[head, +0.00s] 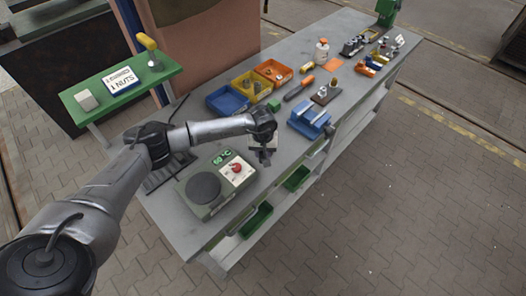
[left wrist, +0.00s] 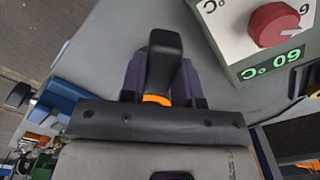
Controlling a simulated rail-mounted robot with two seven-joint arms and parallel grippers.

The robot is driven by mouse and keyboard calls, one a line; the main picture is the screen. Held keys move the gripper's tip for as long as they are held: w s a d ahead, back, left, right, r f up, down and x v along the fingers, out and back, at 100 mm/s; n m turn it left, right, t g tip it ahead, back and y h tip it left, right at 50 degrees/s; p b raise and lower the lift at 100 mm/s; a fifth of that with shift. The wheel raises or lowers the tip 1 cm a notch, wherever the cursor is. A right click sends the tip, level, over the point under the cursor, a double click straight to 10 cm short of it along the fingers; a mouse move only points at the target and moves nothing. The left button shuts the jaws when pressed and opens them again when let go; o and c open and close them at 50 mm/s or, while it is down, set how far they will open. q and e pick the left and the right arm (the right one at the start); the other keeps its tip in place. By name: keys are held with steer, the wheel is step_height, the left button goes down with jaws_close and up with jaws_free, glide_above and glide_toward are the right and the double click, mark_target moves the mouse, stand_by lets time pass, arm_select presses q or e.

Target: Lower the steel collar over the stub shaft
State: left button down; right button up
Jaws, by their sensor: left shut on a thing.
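My left gripper (head: 264,157) is over the near part of the grey workbench, just right of the hot plate. In the left wrist view its purple fingers (left wrist: 161,80) are shut on a black handle (left wrist: 163,55) with an orange band at its lower end. What the handle belongs to is hidden by the gripper. I cannot pick out the steel collar for certain in either view. A small dark block with an upright piece (head: 325,95) stands farther along the bench; it may carry the stub shaft, but it is too small to tell. My right gripper is out of view.
The hot plate (head: 203,188) has a red knob and a green 60 °C display (left wrist: 270,64). Blue (head: 227,101), yellow (head: 251,86) and orange (head: 273,71) bins stand along the back. A blue vise-like fixture (head: 310,120) is at the front edge. Green bins sit on the shelf below.

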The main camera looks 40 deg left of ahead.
arm_select(q)
steer(key=shift+f+b, duration=2.1)
steer(key=shift+f, duration=0.25)
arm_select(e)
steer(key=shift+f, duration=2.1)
arm_select(q)
steer(key=c, duration=0.8)
jaws_free()
steer(key=shift+r, duration=0.1)
